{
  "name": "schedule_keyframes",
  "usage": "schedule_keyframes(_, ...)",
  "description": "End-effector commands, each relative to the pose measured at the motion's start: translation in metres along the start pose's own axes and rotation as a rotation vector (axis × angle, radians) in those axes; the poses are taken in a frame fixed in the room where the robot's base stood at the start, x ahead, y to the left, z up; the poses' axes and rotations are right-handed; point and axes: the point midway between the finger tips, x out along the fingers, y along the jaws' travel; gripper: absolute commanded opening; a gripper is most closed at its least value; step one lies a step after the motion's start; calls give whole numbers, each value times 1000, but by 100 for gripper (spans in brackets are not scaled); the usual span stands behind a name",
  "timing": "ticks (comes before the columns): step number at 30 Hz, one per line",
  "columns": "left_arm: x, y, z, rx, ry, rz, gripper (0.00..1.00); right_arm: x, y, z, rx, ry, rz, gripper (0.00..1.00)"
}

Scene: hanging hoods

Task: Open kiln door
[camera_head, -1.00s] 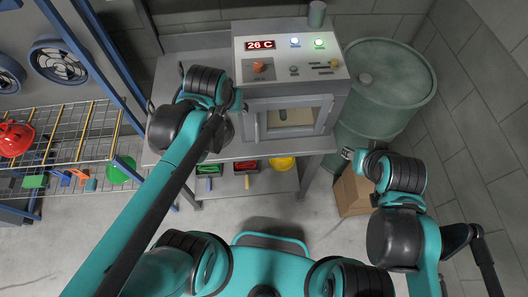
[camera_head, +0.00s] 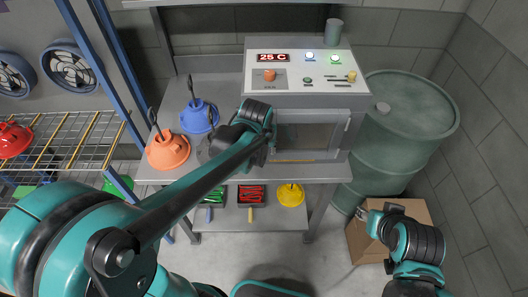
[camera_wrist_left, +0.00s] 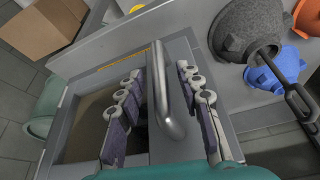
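The grey kiln (camera_head: 300,72) stands on the table, its display reading 25 C. Its windowed door (camera_head: 312,138) looks shut in the head view, with its left side behind my left arm. In the left wrist view, the metal door handle (camera_wrist_left: 170,100) lies between the two fingers of my left gripper (camera_wrist_left: 160,75). These fingers are apart, with gaps visible beside the handle. In the head view, the left gripper (camera_head: 268,150) is at the door's left side, partly hidden. My right gripper (camera_head: 374,222) is low at the right, away from the kiln; its finger opening is unclear.
An orange hood (camera_head: 168,150) and a blue hood (camera_head: 199,116) stand on the table left of the kiln. A green barrel (camera_head: 405,135) stands right. A cardboard box (camera_head: 366,243) is on the floor behind my right gripper. A wire rack (camera_head: 75,138) is left.

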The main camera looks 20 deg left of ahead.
Motion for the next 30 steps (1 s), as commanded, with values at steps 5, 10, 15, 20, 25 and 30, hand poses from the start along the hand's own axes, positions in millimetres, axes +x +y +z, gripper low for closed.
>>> schedule_keyframes(5,15,0,0,0,0,0,36,4,0,3,0,0,0,40)
schedule_keyframes(10,16,0,0,0,0,0,36,4,0,3,0,0,0,40)
schedule_keyframes(15,15,0,0,0,0,0,17,4,0,3,0,0,0,40)
schedule_keyframes(20,15,0,0,0,0,0,0,4,0,3,0,0,0,40)
schedule_keyframes(25,15,1,0,-1,0,0,0,4,0,3,0,0,0,40)
schedule_keyframes(30,14,12,3,-13,-1,-5,0,4,0,3,0,0,0,40)
